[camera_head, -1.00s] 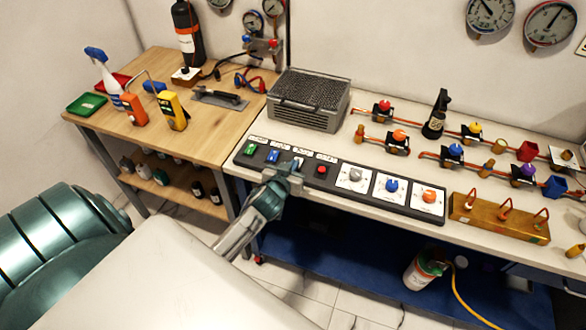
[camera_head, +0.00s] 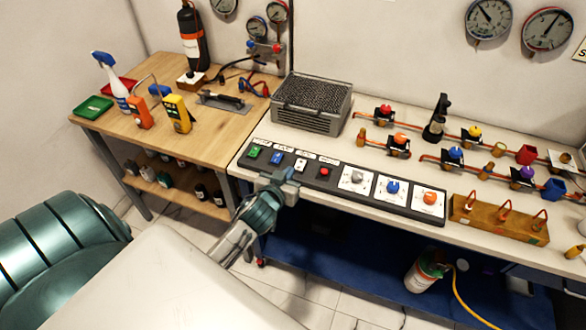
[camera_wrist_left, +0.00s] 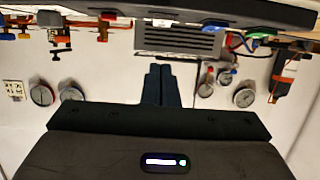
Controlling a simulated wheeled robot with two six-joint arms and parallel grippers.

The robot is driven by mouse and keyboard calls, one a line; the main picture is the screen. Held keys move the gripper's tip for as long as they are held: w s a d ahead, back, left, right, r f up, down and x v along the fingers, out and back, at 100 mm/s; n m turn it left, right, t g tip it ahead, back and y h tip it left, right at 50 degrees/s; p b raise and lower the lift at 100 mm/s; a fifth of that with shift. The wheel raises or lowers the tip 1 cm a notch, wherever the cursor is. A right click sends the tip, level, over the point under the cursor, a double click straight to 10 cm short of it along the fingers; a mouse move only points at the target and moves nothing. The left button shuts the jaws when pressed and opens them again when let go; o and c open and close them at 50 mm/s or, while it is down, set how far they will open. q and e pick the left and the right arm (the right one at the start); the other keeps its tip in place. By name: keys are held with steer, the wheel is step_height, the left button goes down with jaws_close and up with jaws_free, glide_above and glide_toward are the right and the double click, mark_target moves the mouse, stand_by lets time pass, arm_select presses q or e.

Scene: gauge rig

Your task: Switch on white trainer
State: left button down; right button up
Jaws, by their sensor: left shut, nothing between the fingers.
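The white switch (camera_head: 301,164) sits on the sloping black control panel (camera_head: 331,186), between the blue switch (camera_head: 275,157) and the red button (camera_head: 324,172). It has a small label above it; its on or off position is too small to tell. My left gripper (camera_head: 290,176) is shut and empty, just in front of the panel's front edge below the white switch, apart from it. In the left wrist view the shut fingers (camera_wrist_left: 161,86) point toward the bench, and the white switch (camera_wrist_left: 161,22) shows at the top on the panel's edge. My right gripper is not in view.
A green switch (camera_head: 254,152) is at the panel's left end; grey, blue and orange knobs (camera_head: 392,188) are to the right. A grey metal box (camera_head: 311,103) stands behind the panel. A wooden block with red hooks (camera_head: 497,218) lies right.

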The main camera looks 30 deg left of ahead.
arm_select(q)
steer(key=v, duration=0.3)
steer(key=b+v, duration=0.1)
steer(key=shift+s+d+f, duration=0.1)
steer(key=shift+s+f, duration=0.15)
steer(key=shift+f, duration=0.05)
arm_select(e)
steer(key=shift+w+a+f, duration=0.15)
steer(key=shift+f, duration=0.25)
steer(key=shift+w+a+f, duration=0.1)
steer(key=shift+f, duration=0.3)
